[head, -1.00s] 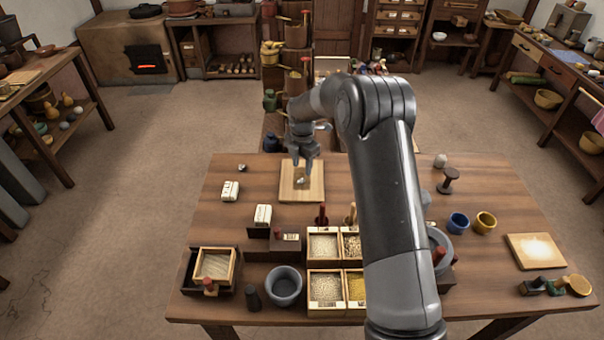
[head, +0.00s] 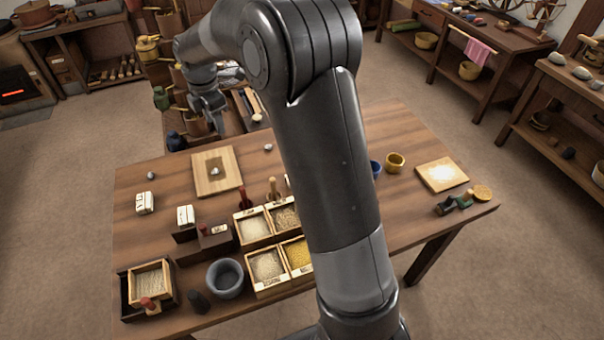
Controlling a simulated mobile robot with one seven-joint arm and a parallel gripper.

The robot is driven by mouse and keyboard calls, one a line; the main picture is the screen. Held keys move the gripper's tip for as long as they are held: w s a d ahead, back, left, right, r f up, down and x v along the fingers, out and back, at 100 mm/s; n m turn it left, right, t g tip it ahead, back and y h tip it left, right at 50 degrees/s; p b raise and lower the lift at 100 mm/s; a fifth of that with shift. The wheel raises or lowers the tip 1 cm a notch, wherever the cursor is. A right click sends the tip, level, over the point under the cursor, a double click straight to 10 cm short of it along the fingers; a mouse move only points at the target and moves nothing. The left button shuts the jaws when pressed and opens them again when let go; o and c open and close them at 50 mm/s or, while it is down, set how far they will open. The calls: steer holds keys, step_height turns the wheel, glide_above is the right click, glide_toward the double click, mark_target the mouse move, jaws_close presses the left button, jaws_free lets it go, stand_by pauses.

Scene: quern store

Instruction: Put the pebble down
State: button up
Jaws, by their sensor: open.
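A small grey pebble (head: 215,171) lies on the pale wooden board (head: 204,186) toward the far left of the table. My gripper (head: 214,122) is up and beyond the board, apart from the pebble. It is open, with nothing seen between its fingers. Two more small grey stone-like pieces lie on the bare table, one left of the board (head: 150,175) and one right of it (head: 268,147).
Labelled white blocks (head: 145,203), grain boxes (head: 267,265), a grey bowl (head: 225,279) and a framed tray (head: 150,282) stand nearer. Cups (head: 395,162) and a bright board (head: 442,174) are at right. My arm hides the table's middle.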

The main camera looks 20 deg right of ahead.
steer(key=s+d+r+m+t, duration=0.1)
steer(key=s+d+r+m, duration=0.4)
steer(key=s, duration=0.4)
steer(key=s+d+r+m+t, duration=0.1)
steer(key=s+d+r+m, duration=0.1)
steer(key=s+r+m, duration=0.6)
steer(key=s+d+f+m+t, duration=0.1)
steer(key=s+m, duration=0.3)
steer(key=s, duration=0.5)
steer(key=s+d+f+m+t, duration=0.1)
steer(key=s+d+m, duration=0.2)
steer(key=s, duration=0.6)
steer(key=shift+s+d+f+m, duration=0.15)
steer(key=shift+s+f+m, duration=0.15)
steer(key=shift+m, duration=0.6)
steer(key=shift+o, duration=1)
